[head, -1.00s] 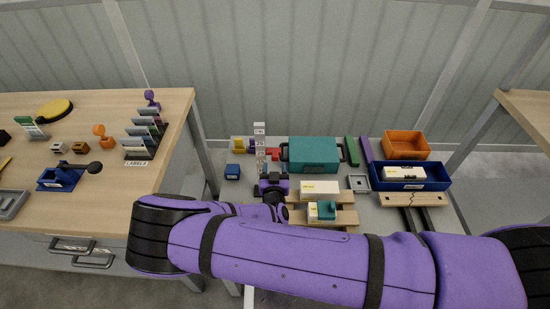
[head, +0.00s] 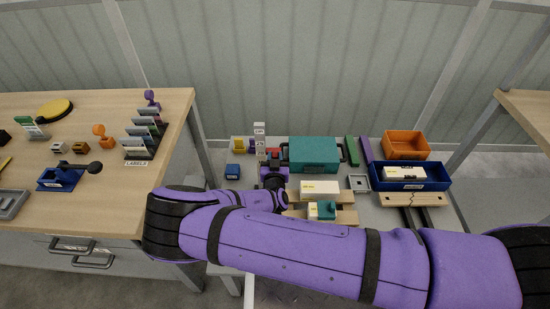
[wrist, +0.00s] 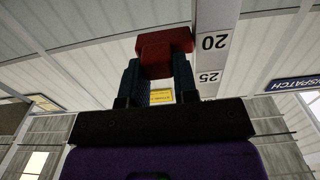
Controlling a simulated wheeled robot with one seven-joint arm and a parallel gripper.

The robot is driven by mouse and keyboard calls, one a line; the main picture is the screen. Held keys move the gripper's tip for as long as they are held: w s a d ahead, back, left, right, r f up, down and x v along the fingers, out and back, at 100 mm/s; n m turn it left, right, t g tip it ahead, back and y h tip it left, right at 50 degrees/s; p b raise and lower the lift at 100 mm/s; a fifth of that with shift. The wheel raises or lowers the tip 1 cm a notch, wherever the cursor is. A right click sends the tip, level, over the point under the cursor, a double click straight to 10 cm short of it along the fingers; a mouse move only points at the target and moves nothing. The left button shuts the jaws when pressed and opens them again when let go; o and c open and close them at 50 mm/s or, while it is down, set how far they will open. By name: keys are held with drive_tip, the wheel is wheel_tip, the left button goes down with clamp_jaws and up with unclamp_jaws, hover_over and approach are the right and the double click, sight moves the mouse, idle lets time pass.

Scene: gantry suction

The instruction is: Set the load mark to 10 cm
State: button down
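The load mark appears to be a red slider block (wrist: 165,46), beside a white scale strip (wrist: 210,60) with the numbers 20 and 25 in the wrist view. In that picture the red block is level with about the 20. In the head view the scale post (head: 259,131) stands at the back left of the grey table, with the red block (head: 272,152) at its right. My gripper (wrist: 157,75) has its dark fingers on both sides of the red block's narrow part, with no clear gap. In the head view my gripper (head: 272,165) partly hides the block and lower post.
A teal case (head: 314,150) stands just right of the post. A blue block (head: 233,172) and a yellow piece (head: 238,146) lie to the left. A white box (head: 320,187) on wooden slats is at right front. A blue bin (head: 410,184) is farther right.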

wheel_tip(320, 180, down, 10)
idle(0.4)
drive_tip(key=c, duration=0.9)
unclamp_jaws()
drive_tip(key=shift+s, duration=0.15)
drive_tip(key=s, duration=1)
drive_tip(key=shift+s+a, duration=0.2)
drive_tip(key=shift+s, duration=0.1)
